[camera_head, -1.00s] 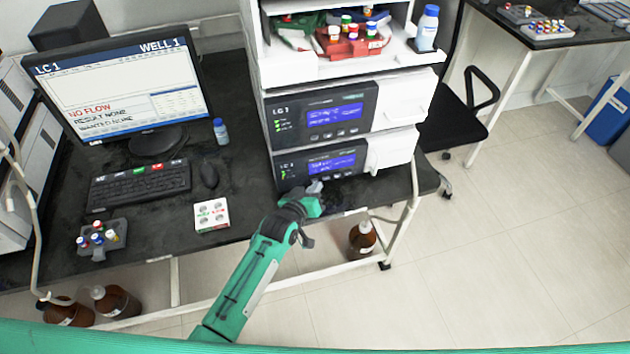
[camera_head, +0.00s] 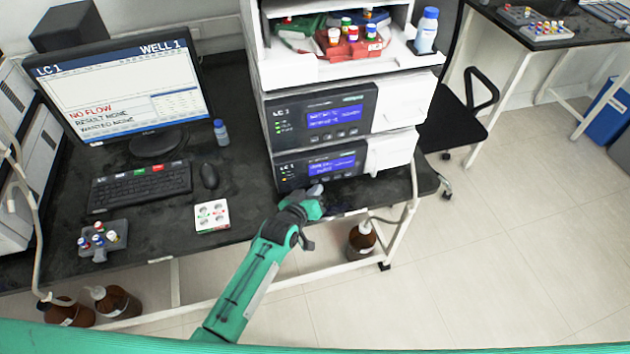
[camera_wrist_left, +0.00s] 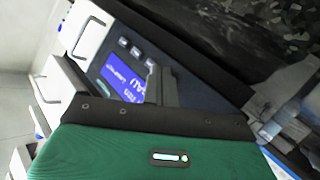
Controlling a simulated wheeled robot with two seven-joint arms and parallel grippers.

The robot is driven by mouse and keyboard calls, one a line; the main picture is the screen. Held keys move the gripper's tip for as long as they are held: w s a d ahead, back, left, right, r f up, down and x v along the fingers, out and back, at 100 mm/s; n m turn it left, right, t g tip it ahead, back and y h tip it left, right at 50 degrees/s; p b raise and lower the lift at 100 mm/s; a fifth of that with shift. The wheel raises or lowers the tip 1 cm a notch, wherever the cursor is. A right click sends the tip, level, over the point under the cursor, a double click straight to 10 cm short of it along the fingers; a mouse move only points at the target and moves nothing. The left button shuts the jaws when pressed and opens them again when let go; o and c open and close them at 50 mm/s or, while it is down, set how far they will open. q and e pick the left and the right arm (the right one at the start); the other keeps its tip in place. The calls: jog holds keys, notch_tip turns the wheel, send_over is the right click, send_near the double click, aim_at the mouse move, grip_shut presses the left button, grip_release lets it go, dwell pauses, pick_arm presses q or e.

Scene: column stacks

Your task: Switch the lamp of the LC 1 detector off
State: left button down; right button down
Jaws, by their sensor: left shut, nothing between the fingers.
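The LC 1 stack has an upper module (camera_head: 345,117) and a lower module (camera_head: 293,177), each with a dark front, a lit blue screen and small buttons below it. In the left wrist view, the shut fingers (camera_wrist_left: 161,84) stand before the blue screen and hide part of the panel; contact cannot be told. My right gripper is out of view.
The monitor (camera_head: 125,85) reads LC 1, WELL 1 and NO FLOW. A brown bottle (camera_head: 361,241) stands below. An open tray with vials tops the stack.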

pick_arm(q)
jog(key=shift+s+d, duration=0.1)
jog(key=shift+s, duration=0.25)
jog(key=shift+s+d+r+p, duration=0.1)
jog(key=shift+s+d+p, duration=0.2)
jog(key=shift+s+p, duration=0.45)
jog(key=shift+s+d+r+p, duration=0.1)
jog(key=shift+s+d+p, duration=0.25)
jog(key=shift+s, duration=0.65)
jog(key=shift+s+d+f+p, duration=0.15)
jog(key=shift+s+p, duration=0.15)
jog(key=shift+s, duration=0.35)
